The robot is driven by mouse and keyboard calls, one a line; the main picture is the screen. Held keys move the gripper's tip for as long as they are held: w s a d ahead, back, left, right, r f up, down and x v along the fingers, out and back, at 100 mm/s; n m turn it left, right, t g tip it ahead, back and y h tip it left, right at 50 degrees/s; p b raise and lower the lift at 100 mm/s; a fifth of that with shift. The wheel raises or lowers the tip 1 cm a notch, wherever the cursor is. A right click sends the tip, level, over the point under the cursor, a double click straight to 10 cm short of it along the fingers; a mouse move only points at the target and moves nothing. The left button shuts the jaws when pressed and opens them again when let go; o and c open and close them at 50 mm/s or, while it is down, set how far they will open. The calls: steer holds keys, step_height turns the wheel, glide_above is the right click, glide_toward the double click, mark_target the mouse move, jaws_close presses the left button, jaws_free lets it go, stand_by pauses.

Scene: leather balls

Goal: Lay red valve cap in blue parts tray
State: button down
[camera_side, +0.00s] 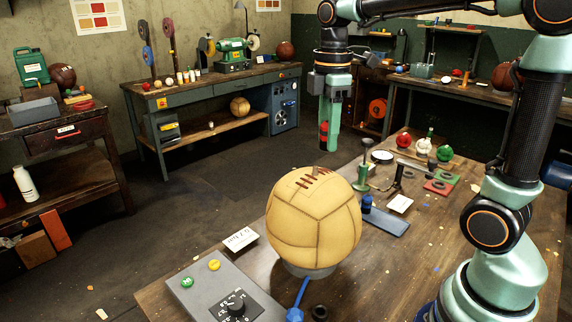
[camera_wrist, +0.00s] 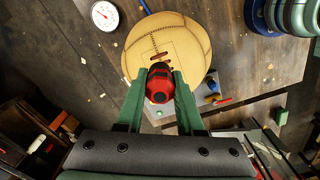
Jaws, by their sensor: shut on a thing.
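The red valve cap (camera_wrist: 160,80), red with black parts, is clamped between the green fingers of my gripper (camera_wrist: 161,76) in the wrist view. In the side view, my gripper (camera_side: 329,142) hangs pointing down, well above the table, with the red cap (camera_side: 323,130) partly hidden by its fingers. A flat blue-grey tray (camera_side: 388,224), which looks like the blue parts tray, lies on the table right of the tan ball. My gripper is above it and apart from it. I cannot clearly make out the tray in the wrist view.
The large tan leather ball (camera_side: 314,220) stands on the table, and it also shows below my gripper in the wrist view (camera_wrist: 190,45).

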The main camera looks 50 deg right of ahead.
steer(key=s+d+f+m, duration=0.2)
steer(key=d+f+m, duration=0.15)
steer(key=d, duration=0.65)
steer(key=m, duration=0.4)
glide_above(394, 225)
step_height(394, 225, down, 19)
steer(key=shift+f, duration=0.1)
steer(key=shift+w+f, duration=0.1)
steer(key=shift+f, duration=2.2)
steer(key=shift+f+m, duration=0.15)
steer(key=shift+m, duration=0.1)
steer(key=c, duration=0.5)
jaws_free()
steer(key=shift+c, duration=0.2)
